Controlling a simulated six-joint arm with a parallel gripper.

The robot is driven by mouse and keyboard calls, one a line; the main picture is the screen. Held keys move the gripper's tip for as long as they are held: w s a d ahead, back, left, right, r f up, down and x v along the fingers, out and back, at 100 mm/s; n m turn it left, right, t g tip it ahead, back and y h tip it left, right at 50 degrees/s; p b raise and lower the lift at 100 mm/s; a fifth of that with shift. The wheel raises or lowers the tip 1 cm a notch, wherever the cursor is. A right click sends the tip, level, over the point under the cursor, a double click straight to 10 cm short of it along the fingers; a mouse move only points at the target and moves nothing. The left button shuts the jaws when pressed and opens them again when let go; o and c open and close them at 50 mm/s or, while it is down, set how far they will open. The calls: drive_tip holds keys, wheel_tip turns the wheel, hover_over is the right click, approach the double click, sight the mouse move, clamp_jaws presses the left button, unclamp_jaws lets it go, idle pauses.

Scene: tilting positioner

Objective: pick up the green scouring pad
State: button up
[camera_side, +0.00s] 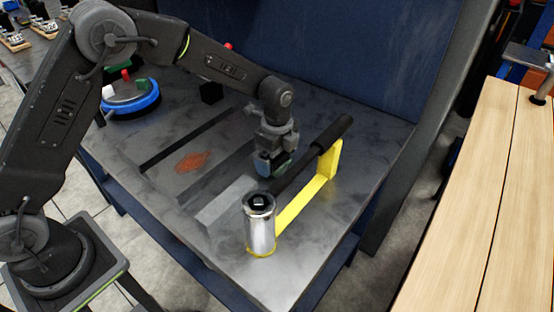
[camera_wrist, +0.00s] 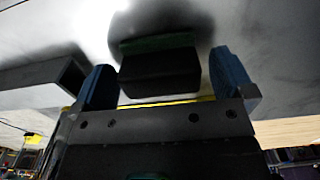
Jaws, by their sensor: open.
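The green scouring pad shows in the wrist view as a block with a green layer (camera_wrist: 158,43) and a dark, shaded side. It lies between the two blue fingers of my gripper (camera_wrist: 165,82), with a gap visible on each side. In the side view my gripper (camera_side: 273,166) is low over the metal table, and a small green patch of the pad (camera_side: 285,169) shows at its fingertips. The fingers are open. The fingers hide most of the pad in the side view, and I cannot tell how far they reach down beside it.
A grey bar (camera_side: 226,200) lies left of my gripper. A silver cylinder (camera_side: 261,232) stands in front, beside a yellow bracket (camera_side: 306,203) with a black rod (camera_side: 335,133) close on the right. A blue round dish (camera_side: 133,105) and black cube (camera_side: 211,93) are farther back.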

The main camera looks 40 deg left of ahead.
drive_tip(key=shift+f, duration=0.15)
drive_tip(key=c, duration=0.9)
drive_tip(key=shift+c, duration=0.2)
wheel_tip(320, 180, up, 5)
drive_tip(key=shift+a+f, duration=0.15)
drive_tip(key=s+a+r, duration=0.1)
drive_tip(key=a+r, duration=0.1)
drive_tip(key=a, duration=0.1)
drive_tip(key=s+a+r, duration=0.1)
drive_tip(key=a+r, duration=0.1)
drive_tip(key=a, duration=0.2)
drive_tip(key=s+a+r, duration=0.1)
drive_tip(key=a+r, duration=0.1)
drive_tip(key=a, duration=0.2)
drive_tip(key=shift+r, duration=0.2)
